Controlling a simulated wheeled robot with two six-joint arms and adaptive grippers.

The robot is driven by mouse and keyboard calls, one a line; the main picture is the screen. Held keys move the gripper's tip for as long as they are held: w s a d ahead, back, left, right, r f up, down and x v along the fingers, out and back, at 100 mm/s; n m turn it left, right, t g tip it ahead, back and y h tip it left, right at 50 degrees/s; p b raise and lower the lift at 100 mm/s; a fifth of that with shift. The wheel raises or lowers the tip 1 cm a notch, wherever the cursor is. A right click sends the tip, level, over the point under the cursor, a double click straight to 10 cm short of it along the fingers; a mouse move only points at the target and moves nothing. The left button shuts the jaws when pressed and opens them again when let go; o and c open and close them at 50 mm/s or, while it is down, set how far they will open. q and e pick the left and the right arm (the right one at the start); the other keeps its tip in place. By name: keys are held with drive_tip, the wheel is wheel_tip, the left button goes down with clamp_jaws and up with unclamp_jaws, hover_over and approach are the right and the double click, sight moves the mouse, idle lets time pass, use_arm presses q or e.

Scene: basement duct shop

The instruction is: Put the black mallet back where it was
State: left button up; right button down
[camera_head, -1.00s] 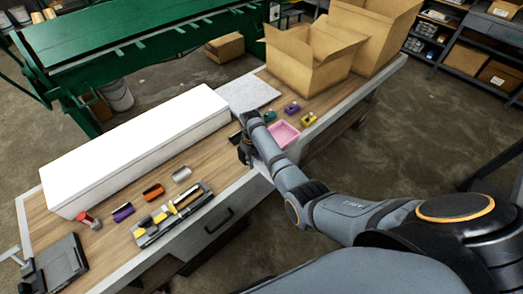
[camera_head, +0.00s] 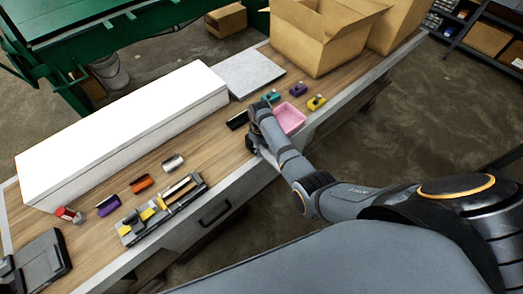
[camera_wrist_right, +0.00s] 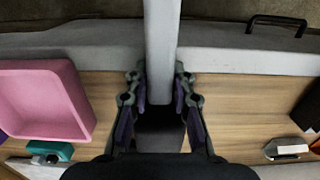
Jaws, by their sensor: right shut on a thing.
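The black mallet has a dark block head (camera_wrist_right: 160,132) and a pale grey handle (camera_wrist_right: 162,45), which runs toward the table's front edge in the right wrist view. My right gripper (camera_wrist_right: 160,108) is shut on it, with a finger on each side near the head. In the head view the mallet's black head (camera_head: 238,119) shows just left of my right gripper (camera_head: 252,142), over the wooden table (camera_head: 205,150). Whether the head touches the table I cannot tell. The fingertips are partly hidden by my arm. My left gripper is not in view.
A pink tray (camera_head: 289,119) is close beside the right gripper. A tool holder (camera_head: 160,208) with yellow-handled tools lies nearer the front left. A long white box (camera_head: 120,130), a grey sheet (camera_head: 250,73) and cardboard boxes (camera_head: 320,40) stand behind. Bare wood lies between holder and gripper.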

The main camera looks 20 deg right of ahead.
sight(261, 148)
drive_tip(key=shift+s+a+r, duration=0.1)
drive_tip(key=shift+r, duration=0.05)
drive_tip(key=c, duration=1.1)
unclamp_jaws()
drive_tip(key=shift+f, duration=0.25)
drive_tip(key=shift+c, duration=0.2)
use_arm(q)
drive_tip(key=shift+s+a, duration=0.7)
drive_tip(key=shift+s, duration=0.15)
use_arm(e)
drive_tip(key=shift+r, duration=0.3)
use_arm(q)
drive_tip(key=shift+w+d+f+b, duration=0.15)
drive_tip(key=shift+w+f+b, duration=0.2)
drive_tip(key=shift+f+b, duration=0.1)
use_arm(e)
wheel_tip(261, 148, up, 12)
